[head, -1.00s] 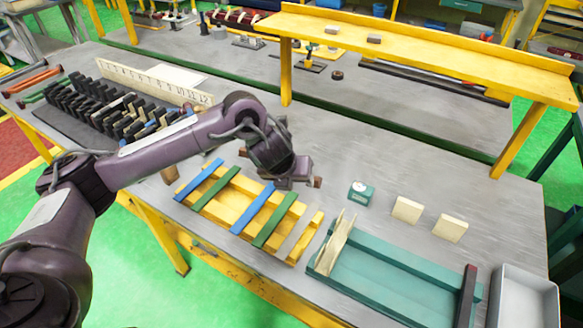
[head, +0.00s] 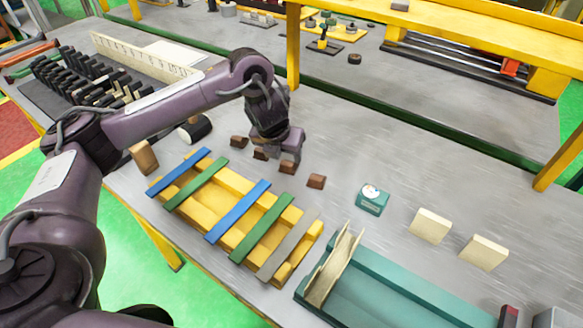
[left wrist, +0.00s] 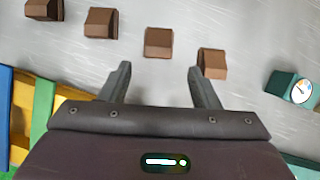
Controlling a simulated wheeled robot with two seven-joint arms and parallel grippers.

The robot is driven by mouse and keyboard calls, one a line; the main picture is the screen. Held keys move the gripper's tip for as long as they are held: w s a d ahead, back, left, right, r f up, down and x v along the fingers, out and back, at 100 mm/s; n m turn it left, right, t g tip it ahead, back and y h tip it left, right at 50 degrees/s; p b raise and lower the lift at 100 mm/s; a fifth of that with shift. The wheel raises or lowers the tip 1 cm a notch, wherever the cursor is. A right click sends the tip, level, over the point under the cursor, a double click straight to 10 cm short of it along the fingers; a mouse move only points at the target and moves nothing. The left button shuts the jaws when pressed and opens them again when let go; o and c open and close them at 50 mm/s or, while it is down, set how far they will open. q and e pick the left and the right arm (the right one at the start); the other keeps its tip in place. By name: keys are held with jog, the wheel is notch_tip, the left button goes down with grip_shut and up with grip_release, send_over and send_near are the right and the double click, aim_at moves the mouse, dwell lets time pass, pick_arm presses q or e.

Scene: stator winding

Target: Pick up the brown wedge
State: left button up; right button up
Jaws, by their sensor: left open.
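Several brown wedges stand in a row on the grey table behind the slatted rack; one is at the left (head: 238,142), one at the right end (head: 316,181). The left wrist view shows them in a row too, with one wedge (left wrist: 158,42) lined up with the gap between my fingers and another (left wrist: 212,63) by the right fingertip. My left gripper (left wrist: 160,72) is open and empty, pointing at the row. In the head view my left gripper (head: 281,152) hangs over the wedges and partly hides the middle ones. My right gripper is in neither view.
A yellow rack with blue, green and grey slats (head: 222,208) lies in front of the wedges. A teal gauge box (head: 371,198), cream blocks (head: 430,226) and a teal tray (head: 400,290) are to the right. The table behind the row is clear.

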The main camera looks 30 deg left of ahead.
aim_at(288, 162)
pick_arm(q)
jog(key=shift+b+x, duration=0.45)
jog(key=shift+x, duration=0.65)
jog(key=x, duration=0.5)
jog(key=shift+w+a+r, duration=0.15)
jog(key=shift+w+r, duration=0.05)
jog(key=shift+w, duration=0.15)
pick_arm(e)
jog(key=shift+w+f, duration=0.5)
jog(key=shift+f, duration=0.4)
pick_arm(q)
jog(key=shift+s, duration=0.1)
jog(key=c, duration=0.7)
jog(key=shift+c, duration=0.7)
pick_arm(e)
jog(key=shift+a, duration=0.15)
pick_arm(q)
jog(key=shift+r, duration=0.15)
